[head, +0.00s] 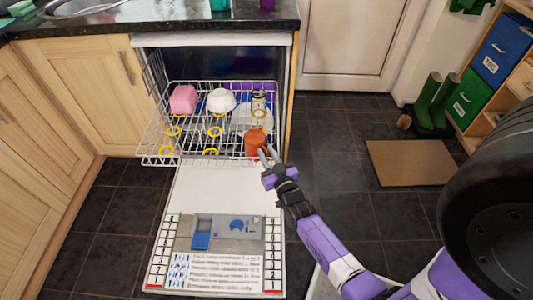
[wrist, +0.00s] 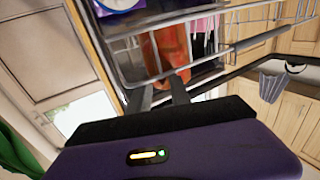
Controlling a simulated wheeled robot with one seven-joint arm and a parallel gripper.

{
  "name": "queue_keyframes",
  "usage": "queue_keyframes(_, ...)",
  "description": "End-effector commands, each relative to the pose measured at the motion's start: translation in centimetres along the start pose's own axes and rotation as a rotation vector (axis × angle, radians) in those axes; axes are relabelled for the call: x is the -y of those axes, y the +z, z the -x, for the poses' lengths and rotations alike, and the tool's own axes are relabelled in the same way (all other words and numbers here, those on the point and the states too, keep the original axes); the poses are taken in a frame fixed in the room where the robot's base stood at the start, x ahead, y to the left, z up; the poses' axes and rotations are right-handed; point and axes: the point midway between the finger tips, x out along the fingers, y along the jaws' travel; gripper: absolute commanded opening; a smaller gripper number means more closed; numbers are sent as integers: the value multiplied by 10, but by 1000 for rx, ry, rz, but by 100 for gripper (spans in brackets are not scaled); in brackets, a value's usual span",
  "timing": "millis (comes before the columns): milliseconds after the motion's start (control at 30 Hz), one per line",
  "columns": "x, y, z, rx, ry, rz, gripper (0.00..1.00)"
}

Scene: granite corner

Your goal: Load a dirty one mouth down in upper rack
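An orange cup (head: 256,141) stands at the front right of the pulled-out upper rack (head: 160,153); I cannot tell its mouth direction or whether it is dirty. A pink cup (head: 183,99) and a white bowl (head: 221,100) sit further back in the rack. My gripper (head: 267,153) is at the rack's front right corner, close beside the orange cup. In the wrist view the fingers (wrist: 160,92) are apart, with the orange cup (wrist: 172,48) just beyond their tips and rack wires across it. A teal cup (head: 219,4) and a purple cup (head: 267,4) show partly on the counter.
The dishwasher door (head: 225,195) lies open below the rack. The rack has several yellow rings. Cabinets (head: 80,75) flank it at left. Green boots (head: 432,100), a brown mat (head: 410,162) and a shelf with boxes are at right. The dark floor between is clear.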

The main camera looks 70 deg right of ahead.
Motion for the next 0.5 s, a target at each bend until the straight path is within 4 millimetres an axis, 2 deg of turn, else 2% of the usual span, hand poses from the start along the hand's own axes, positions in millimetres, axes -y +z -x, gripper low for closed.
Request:
queue_keyframes(33, -7, 32, 12, 69, 7, -4, 35)
queue_keyframes(333, -8, 32, 16, 71, 10, -4, 35)
queue_keyframes(500, -8, 25, 36, 57, 12, -4, 35)
